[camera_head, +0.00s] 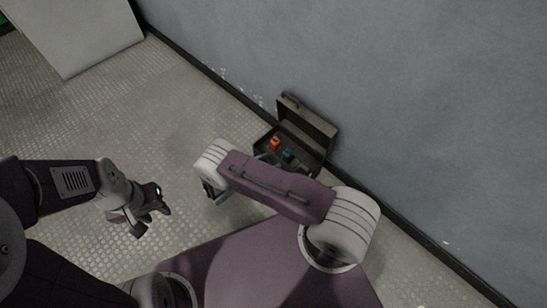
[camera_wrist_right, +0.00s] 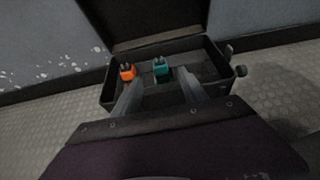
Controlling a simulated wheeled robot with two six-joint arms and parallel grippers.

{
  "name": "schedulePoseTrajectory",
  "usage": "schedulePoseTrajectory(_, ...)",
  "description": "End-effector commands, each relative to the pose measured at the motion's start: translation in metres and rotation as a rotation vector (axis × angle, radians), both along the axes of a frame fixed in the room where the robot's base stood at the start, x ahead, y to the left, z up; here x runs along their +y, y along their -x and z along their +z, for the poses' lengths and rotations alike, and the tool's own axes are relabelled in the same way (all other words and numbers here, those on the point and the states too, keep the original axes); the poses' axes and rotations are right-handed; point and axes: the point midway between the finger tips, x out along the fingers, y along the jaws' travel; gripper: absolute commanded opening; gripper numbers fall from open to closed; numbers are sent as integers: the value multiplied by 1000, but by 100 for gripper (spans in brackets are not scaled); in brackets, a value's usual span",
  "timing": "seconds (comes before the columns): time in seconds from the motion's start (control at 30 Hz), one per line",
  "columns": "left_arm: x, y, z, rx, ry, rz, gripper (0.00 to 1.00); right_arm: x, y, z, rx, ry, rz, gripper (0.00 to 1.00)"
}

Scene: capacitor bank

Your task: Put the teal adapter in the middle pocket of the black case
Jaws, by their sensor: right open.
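The black case (camera_head: 323,160) stands open on the floor against the wall, its lid leaning up; the wrist view shows its rim (camera_wrist_right: 221,99) too. The teal adapter (camera_head: 288,155) is inside the case, upright near the middle in the right wrist view (camera_wrist_right: 162,70). My right gripper (camera_wrist_right: 160,88) is open, its two fingers pointing at the case with the teal adapter showing beyond and between them. I cannot tell whether they touch anything. My left gripper (camera_head: 152,221) hangs over the floor at left, away from the case; its jaw opening is unclear.
An orange adapter (camera_wrist_right: 127,72) stands in the case left of the teal one and also shows in the head view (camera_head: 275,144). The wall (camera_head: 400,90) rises right behind the case. A pale panel (camera_head: 75,30) is at upper left. Textured floor left of the case is clear.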

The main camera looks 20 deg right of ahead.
Motion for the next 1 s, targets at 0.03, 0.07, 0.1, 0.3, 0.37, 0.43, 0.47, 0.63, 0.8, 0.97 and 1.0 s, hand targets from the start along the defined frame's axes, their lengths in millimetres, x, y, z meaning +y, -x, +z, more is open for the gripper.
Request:
schedulePoseTrajectory(0.03,0,0,0,0,0,0,36,0,0,0,0,-1,-1,50)
schedulePoseTrajectory(0.07,0,0,0,0,0,0,36,0,0,1,-2,-6,-9,50)
schedulePoseTrajectory(0.1,0,0,0,0,0,0,36,-2,1,5,-6,-21,-35,50)
schedulePoseTrajectory(0.3,0,0,0,0,0,0,36,-20,35,66,-84,-299,-451,50)
schedulePoseTrajectory(0.37,0,0,0,0,0,0,36,-22,53,89,-135,-421,-622,50)
schedulePoseTrajectory(0.43,0,0,-1,0,0,0,36,-19,75,117,-216,-569,-825,50)
schedulePoseTrajectory(0.47,0,0,-1,0,0,0,36,-17,84,128,-256,-634,-911,50)
schedulePoseTrajectory(0.63,0,0,-1,0,0,0,36,-1,123,187,-539,-974,-1357,50)
schedulePoseTrajectory(0.8,0,0,-1,0,0,0,36,6,139,217,-771,-1179,-1616,50)
schedulePoseTrajectory(0.97,0,0,-1,0,0,0,36,7,143,225,-843,-1233,-1687,50)
schedulePoseTrajectory(1.0,0,0,-1,0,0,0,36,7,143,225,-845,-1234,-1689,50)
